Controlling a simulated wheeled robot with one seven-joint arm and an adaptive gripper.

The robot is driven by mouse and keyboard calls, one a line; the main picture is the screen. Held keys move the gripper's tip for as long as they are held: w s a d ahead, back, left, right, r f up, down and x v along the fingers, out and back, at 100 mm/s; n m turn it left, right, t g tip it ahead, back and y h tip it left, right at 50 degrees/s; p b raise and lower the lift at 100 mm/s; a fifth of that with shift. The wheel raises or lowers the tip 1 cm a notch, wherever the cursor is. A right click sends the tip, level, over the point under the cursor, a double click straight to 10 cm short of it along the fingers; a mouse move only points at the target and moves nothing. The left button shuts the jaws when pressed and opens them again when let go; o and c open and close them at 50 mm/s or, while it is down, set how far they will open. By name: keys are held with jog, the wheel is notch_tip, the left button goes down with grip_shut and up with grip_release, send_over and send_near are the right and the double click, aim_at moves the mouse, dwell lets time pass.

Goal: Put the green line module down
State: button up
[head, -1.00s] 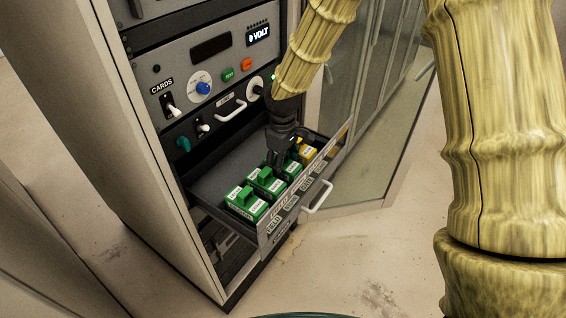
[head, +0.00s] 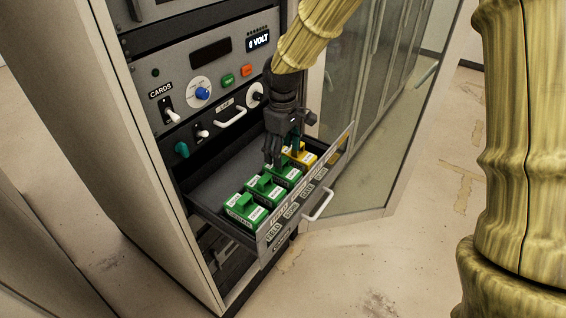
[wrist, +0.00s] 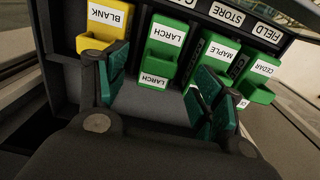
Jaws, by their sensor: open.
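Three green modules stand in a row in the open drawer: the one labelled CEDAR (head: 245,210), the one labelled MAPLE (head: 265,190) and the one labelled LARCH (head: 288,176). In the wrist view LARCH (wrist: 162,60) lies ahead between my fingers, with MAPLE (wrist: 212,58) and CEDAR (wrist: 257,80) to its right. My gripper (head: 276,163) is open over the LARCH end of the row. In the wrist view its teal-padded fingers (wrist: 160,72) are spread wide with nothing clamped between them. The fingers partly hide the drawer behind LARCH.
A yellow BLANK module (head: 303,156) stands beyond LARCH and shows left of my fingers in the wrist view (wrist: 103,28). The drawer (head: 222,178) has bare floor behind the row. The drawer's labelled front and handle (head: 318,206) face outward. A glass door (head: 375,165) stands open right.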

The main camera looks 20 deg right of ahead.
jog(key=shift+r+b, duration=0.35)
jog(key=shift+r, duration=1.95)
